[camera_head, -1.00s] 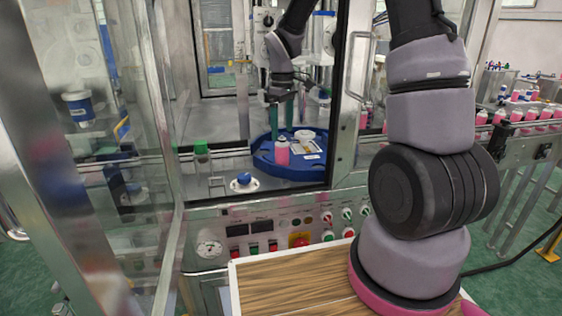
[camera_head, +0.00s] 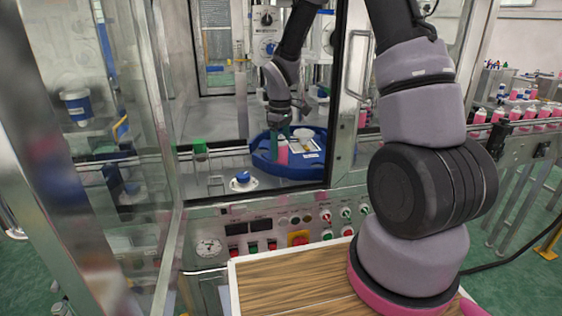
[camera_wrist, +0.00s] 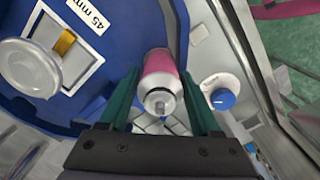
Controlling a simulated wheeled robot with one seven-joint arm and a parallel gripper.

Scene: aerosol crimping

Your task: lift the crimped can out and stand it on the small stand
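The can (camera_head: 282,157), pink with a pale metal top, stands upright at the front left edge of the blue round platform (camera_head: 310,173) inside the machine. In the wrist view the can (camera_wrist: 158,69) shows from above between two teal fingers. My gripper (camera_wrist: 160,78) points down over it, one finger on each side, and looks open with narrow gaps beside the can. In the head view my gripper (camera_head: 279,143) partly covers the can's top. I cannot pick out the small stand with certainty.
A white disc with a blue knob (camera_head: 243,181) sits close to the can, at the front left. A white round part (camera_head: 304,134) and a "45 mm" label (camera_wrist: 87,14) lie on the platform. The door frame (camera_head: 340,130) borders the opening.

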